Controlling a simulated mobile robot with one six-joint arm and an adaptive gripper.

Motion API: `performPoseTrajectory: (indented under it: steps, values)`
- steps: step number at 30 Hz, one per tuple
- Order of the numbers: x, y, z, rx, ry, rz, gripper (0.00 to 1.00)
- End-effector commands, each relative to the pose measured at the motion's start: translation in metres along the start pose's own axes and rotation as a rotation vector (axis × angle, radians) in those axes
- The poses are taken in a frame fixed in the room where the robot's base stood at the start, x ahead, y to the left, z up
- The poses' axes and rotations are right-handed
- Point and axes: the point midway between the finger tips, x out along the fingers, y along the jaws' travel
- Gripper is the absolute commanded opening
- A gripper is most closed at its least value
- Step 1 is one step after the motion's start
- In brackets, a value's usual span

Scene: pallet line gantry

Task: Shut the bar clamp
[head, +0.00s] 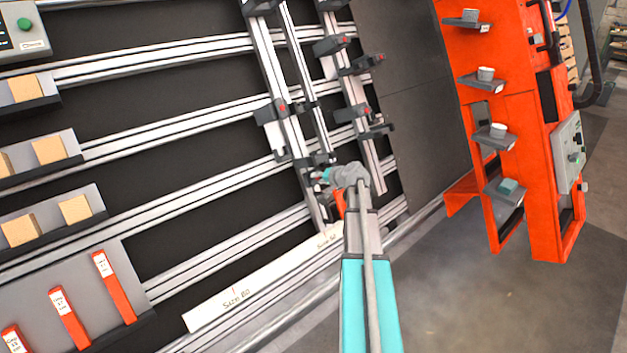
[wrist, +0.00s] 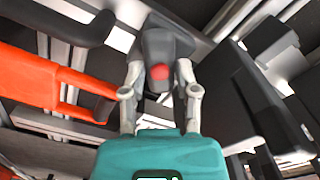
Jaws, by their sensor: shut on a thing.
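My gripper (head: 316,174) is at the lower end of the upright metal rails on the rack. In the wrist view its two grey fingers (wrist: 160,95) are closed on both sides of a dark grey clamp lever (wrist: 163,42) with a red end. The bar clamp's dark body (wrist: 250,95) stands just right of the fingers. In the head view my wrist covers most of this clamp, so the lever's angle cannot be told there.
An orange part (wrist: 28,78) lies close left of the fingers. A white board (head: 262,277) lies along the rack's lower edge. An orange stand (head: 520,130) is at right.

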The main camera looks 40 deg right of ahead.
Motion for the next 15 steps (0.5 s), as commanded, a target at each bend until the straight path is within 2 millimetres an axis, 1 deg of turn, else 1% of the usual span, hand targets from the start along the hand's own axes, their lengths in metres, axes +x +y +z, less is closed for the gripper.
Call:
performPoseTrajectory:
  steps: [9,15]
  values:
    - [0.0002,-0.0002,0.0001,0.245,0.000,0.000,0.00]
    - [0.0002,-0.0004,0.0001,0.373,0.000,0.000,0.00]
